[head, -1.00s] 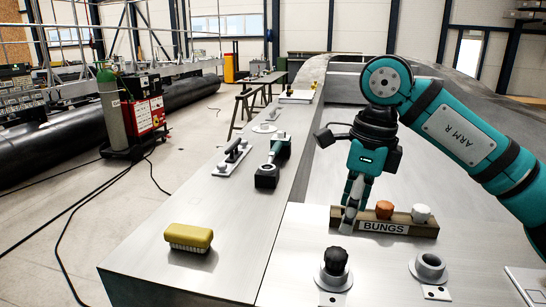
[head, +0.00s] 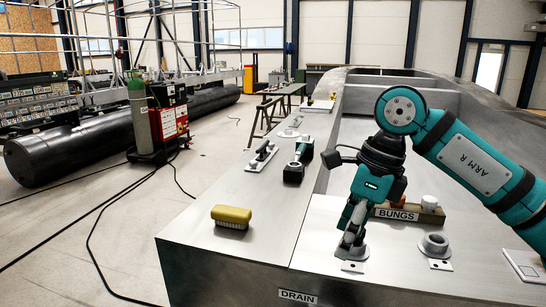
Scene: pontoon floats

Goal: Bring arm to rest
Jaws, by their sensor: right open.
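My right gripper (head: 350,245) points down over the nearer left flanged fitting, whose plate (head: 353,267) shows below the fingers. The jaws are open. The black-knobbed bung seen earlier in that fitting is hidden by the fingers, so I cannot tell whether they touch it. My right arm (head: 475,160) reaches in from the right. My left gripper is not in view.
The BUNGS rack (head: 408,214) with a white bung (head: 429,202) stands just behind the gripper. An empty flanged socket (head: 434,246) is to the right. A yellow brush (head: 231,216) and tools lie on the left deck, above the DRAIN label (head: 298,297).

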